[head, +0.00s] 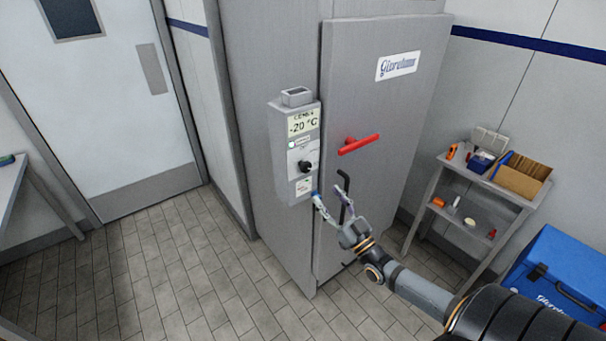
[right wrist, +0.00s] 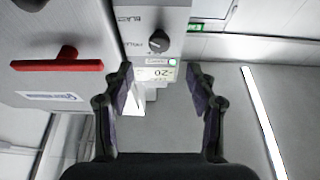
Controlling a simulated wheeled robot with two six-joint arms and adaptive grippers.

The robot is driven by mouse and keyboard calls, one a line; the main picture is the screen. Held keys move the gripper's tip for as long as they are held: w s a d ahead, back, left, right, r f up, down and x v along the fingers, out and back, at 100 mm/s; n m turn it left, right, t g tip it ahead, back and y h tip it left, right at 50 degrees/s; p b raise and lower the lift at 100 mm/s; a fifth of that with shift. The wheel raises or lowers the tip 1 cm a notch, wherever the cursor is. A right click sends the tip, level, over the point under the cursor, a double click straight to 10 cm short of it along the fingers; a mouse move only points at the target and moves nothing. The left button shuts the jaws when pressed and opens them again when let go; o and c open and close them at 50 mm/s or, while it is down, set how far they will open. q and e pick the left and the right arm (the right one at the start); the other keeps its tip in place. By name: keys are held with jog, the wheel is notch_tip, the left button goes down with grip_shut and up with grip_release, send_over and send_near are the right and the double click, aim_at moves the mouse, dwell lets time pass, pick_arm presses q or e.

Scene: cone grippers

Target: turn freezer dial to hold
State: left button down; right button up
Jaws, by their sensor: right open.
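The freezer dial (head: 305,166) is a black knob on a grey control box (head: 284,150) fixed to the freezer's front, below a display reading -20 °C. In the right wrist view the dial (right wrist: 158,41) shows ahead of the fingers, near the top centre, with lettering around it partly readable. My right gripper (head: 329,191) is open and empty, just below and to the right of the dial, apart from it. In the right wrist view its two fingers (right wrist: 162,88) stand wide apart. The dial's exact pointer setting is too small to tell. My left gripper is not in view.
A red handle (head: 358,144) sticks out from the freezer door (head: 375,110), right of the box. A grey shelf cart (head: 491,187) with a cardboard box and small items stands at the right, near a blue cooler (head: 556,280). The tiled floor at left is clear.

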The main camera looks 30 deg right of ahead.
aim_at(308, 170)
jog(key=x, duration=0.9)
jog(key=shift+w, duration=0.7)
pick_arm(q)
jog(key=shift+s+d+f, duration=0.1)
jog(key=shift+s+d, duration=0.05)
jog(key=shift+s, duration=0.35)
pick_arm(e)
jog(key=shift+r, duration=0.1)
jog(key=shift+c, duration=0.2)
jog(key=c, duration=1.1)
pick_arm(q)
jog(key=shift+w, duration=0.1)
